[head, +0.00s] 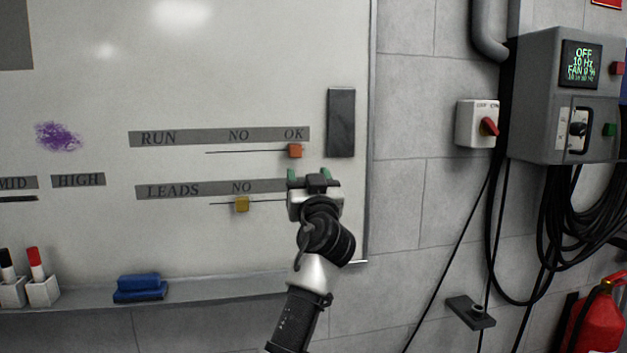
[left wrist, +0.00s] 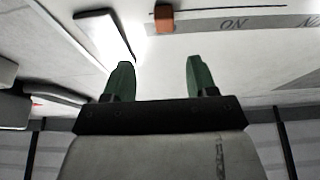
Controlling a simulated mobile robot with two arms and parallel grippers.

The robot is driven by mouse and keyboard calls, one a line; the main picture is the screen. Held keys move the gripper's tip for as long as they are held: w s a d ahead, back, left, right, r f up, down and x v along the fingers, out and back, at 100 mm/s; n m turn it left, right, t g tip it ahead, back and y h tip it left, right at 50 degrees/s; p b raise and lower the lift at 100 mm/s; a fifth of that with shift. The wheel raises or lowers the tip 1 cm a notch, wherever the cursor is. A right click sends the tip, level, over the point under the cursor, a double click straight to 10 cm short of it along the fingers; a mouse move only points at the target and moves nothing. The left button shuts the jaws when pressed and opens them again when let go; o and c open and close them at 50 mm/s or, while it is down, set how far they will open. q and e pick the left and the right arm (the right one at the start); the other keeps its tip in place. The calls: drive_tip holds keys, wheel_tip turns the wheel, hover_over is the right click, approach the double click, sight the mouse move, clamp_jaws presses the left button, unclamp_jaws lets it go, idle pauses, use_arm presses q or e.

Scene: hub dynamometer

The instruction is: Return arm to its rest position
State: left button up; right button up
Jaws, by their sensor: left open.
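My left gripper (head: 323,174) is raised in front of the whiteboard (head: 250,60), its two green fingertips apart with nothing between them. In the head view it covers the right end of the LEADS strip. The left wrist view shows the green fingers (left wrist: 157,82) spread and empty. An orange-red slider (head: 295,151) sits under OK on the RUN row, just above and left of the fingertips. It also shows in the left wrist view (left wrist: 164,18), beyond the fingers and apart from them. A yellow slider (head: 242,204) sits under NO on the LEADS row. My right gripper is not in view.
A dark rectangular block (head: 341,123) is on the board above the gripper. A ledge (head: 210,291) below holds a blue eraser (head: 140,287) and markers (head: 36,264). At right are a red-knob switch (head: 478,124), a grey control box (head: 562,140), hanging cables and a fire extinguisher (head: 598,322).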

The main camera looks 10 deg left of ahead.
use_arm(q)
drive_tip(key=s+a+f+g+h, duration=0.1)
drive_tip(key=s+a+f+g, duration=0.25)
drive_tip(key=f, duration=0.75)
drive_tip(key=s+a+f+g+h, duration=0.15)
drive_tip(key=s+f, duration=0.25)
drive_tip(key=f, duration=0.7)
drive_tip(key=s+a+f+g, duration=0.3)
drive_tip(key=s+a+f, duration=0.1)
drive_tip(key=f, duration=0.7)
drive_tip(key=s+f+m+g+h, duration=0.3)
drive_tip(key=s+f+g, duration=0.1)
drive_tip(key=s+f, duration=0.85)
drive_tip(key=s+d+f+m+g+h, duration=0.1)
drive_tip(key=s+m+g+h, duration=0.15)
drive_tip(key=s, duration=0.85)
drive_tip(key=s+f+m+g+h, duration=0.1)
drive_tip(key=s+f+g, duration=0.15)
drive_tip(key=s, duration=0.95)
wheel_tip(320, 180, down, 24)
drive_tip(key=g, duration=0.2)
drive_tip(key=s+a+f+g, duration=0.1)
drive_tip(key=s+a+f, duration=0.1)
drive_tip(key=s+f, duration=1.4)
drive_tip(key=shift+s+a+f+y, duration=0.15)
drive_tip(key=shift+a+f+y, duration=0.15)
drive_tip(key=shift+f, duration=0.45)
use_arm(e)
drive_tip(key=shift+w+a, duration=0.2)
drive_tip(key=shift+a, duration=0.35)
